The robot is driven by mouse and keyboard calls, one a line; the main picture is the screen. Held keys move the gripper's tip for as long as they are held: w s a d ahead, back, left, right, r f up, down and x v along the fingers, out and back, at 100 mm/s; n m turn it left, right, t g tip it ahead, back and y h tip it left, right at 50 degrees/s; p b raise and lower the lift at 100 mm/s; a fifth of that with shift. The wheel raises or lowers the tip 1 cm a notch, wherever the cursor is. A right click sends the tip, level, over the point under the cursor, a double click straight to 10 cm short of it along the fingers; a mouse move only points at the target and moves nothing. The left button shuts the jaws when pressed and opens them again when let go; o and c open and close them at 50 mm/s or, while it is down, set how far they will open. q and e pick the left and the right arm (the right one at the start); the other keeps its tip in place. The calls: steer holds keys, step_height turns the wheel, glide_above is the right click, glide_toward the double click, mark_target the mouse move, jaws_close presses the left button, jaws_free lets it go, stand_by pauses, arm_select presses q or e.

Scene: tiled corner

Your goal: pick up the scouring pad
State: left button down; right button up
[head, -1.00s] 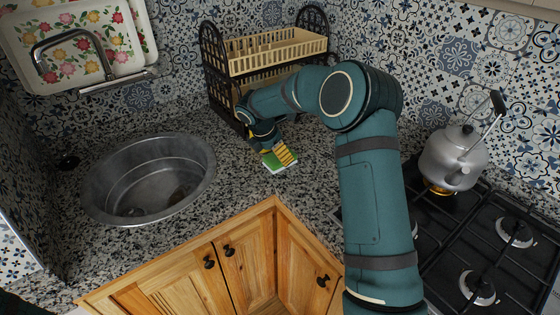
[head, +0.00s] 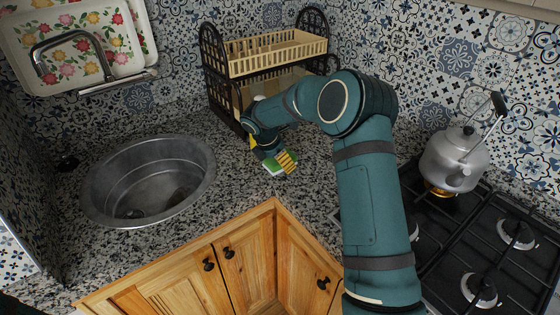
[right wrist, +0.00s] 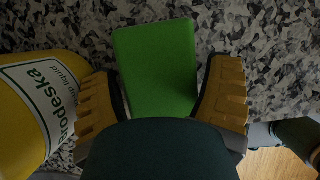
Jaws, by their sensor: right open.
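The scouring pad is a green block (right wrist: 157,65) lying on the speckled counter, and it also shows in the head view (head: 275,169), partly covered by my right gripper. My right gripper (right wrist: 168,95) is open, with one yellow ribbed finger on each side of the pad's near part. A gap shows between the pad and the right finger; the left finger is very close to the pad's edge. In the head view the right gripper (head: 283,163) is low over the counter. My left gripper is not in view.
A yellow labelled bottle (right wrist: 35,105) stands right beside the left finger. A round sink (head: 148,180) lies to the left, and a dish rack (head: 270,60) stands behind. A kettle (head: 453,158) sits on the hob at right. Counter in front of the pad is clear.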

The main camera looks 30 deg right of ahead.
steer(key=c, duration=0.6)
steer(key=shift+r, duration=0.2)
step_height(320, 180, up, 3)
steer(key=shift+r+p, duration=0.15)
steer(key=shift+p, duration=0.25)
steer(key=shift+a+r, duration=0.25)
steer(key=shift+a, duration=0.35)
steer(key=p, duration=0.1)
glide_above(229, 190)
steer(key=shift+f, duration=0.15)
